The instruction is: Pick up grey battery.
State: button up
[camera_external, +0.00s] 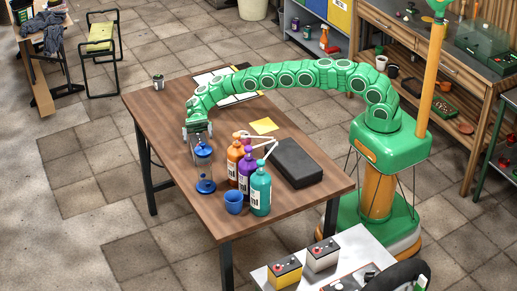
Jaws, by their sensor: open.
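The grey battery (323,258) stands on the light grey top of a cart (350,240) at the bottom of the view. It has a dark top and sits just right of a similar yellow battery (284,272). My gripper (197,136) is far from it, over the left part of the wooden table. I cannot tell whether the gripper touches that object.
Orange, purple and teal (261,190) pump bottles, a blue cup (233,202) and a black case (294,163) stand on the wooden table (150,115). A yellow note (264,126), a clipboard and a small can (158,81) lie farther back. A black curved object (408,273) is at the cart's right.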

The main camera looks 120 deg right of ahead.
jog(key=shift+w+a, duration=0.1)
jog(key=shift+a, duration=0.25)
grip_shut()
dwell(0.5)
